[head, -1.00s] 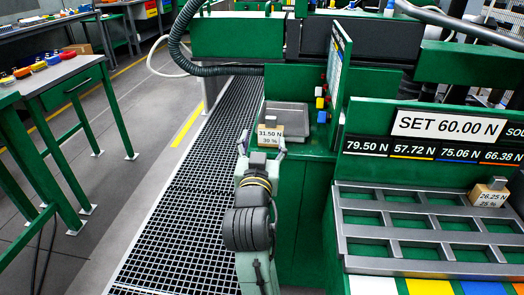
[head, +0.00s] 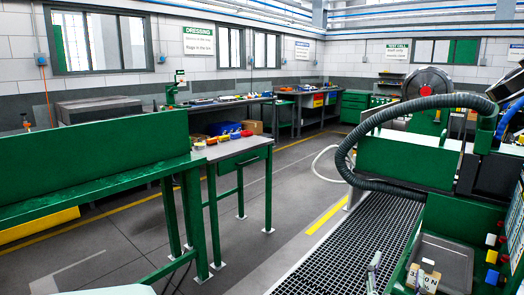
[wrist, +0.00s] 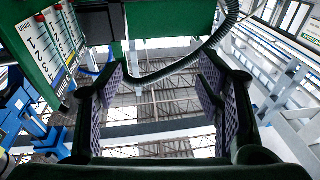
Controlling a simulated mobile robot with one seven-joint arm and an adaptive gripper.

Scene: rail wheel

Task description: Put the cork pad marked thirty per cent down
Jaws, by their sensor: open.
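The cork pad (head: 423,279) marked 31.50 N and 30 % in the earlier head view shows at the lower right of the head view now. Only part of its label is readable. It appears at the near edge of a grey metal tray (head: 458,262); I cannot tell whether it touches it. My gripper (head: 398,272) is at the bottom edge beside the pad, mostly cut off. In the wrist view, my gripper (wrist: 166,98) has its two padded fingers wide apart. Nothing shows between them, and the pad is not seen there.
A green-framed side table (head: 239,152) with coloured items (head: 222,130) stands left of the floor grating (head: 345,245). A thick dark hose (head: 345,150) arches over the green machine. Coloured buttons (head: 491,257) sit right of the tray. Grey floor between is clear.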

